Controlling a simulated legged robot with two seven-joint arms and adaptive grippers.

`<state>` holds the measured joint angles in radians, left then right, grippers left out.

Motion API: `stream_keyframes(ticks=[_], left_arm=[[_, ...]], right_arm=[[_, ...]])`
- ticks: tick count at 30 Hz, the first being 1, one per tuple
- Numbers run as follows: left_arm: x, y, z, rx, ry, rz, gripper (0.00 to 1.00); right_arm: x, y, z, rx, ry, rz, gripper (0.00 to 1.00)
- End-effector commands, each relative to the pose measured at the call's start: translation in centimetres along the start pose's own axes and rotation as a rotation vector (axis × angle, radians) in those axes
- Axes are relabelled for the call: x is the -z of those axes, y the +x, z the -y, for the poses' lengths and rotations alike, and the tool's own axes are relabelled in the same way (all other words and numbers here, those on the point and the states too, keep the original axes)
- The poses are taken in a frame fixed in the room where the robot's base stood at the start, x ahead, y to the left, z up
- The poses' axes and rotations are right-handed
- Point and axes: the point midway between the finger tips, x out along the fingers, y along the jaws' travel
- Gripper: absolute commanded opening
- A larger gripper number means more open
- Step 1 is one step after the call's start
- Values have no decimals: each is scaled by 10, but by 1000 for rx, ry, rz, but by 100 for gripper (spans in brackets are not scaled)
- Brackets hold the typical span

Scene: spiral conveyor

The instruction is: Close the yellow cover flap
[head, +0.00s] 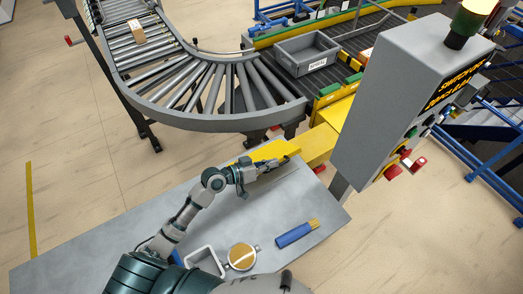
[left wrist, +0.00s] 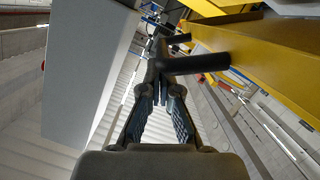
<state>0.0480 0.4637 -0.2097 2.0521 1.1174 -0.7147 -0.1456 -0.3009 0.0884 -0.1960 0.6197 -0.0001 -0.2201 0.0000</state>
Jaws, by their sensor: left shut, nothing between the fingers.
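A bright yellow panel (head: 270,151), which looks like the cover flap, lies at the far edge of the grey table, beside a yellow beam (head: 318,146). I cannot tell its hinge or exact angle. My left gripper (head: 282,161) is shut and empty, in front of the yellow panel; whether it touches is unclear. In the left wrist view the closed fingers (left wrist: 160,88) point ahead. A yellow structure (left wrist: 270,50) fills the upper right there, with a dark rod (left wrist: 200,63) in front of it, close to the fingertips. My right gripper is not in view.
A grey control box (head: 385,100) with buttons stands right of the yellow beam. The curved roller conveyor (head: 215,110) and a grey tote (head: 306,55) are behind. On the table (head: 130,225) are a blue brush (head: 296,233) and a round gold-topped item (head: 242,256).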

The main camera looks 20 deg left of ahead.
Motion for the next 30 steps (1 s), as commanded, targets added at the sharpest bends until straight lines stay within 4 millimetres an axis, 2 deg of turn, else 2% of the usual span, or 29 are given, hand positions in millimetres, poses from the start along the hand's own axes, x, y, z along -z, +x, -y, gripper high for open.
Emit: stream_keyframes(ticks=[1,3,12,21,30], left_arm=[[-13,3,-2,9,40,3,0],[-25,6,-5,24,97,4,0],[-65,18,-12,64,252,4,0],[-82,21,-10,63,248,2,0],[-83,21,-9,63,247,1,0]], right_arm=[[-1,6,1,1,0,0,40],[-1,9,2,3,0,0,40],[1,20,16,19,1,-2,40],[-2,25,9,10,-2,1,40],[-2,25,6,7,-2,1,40]])
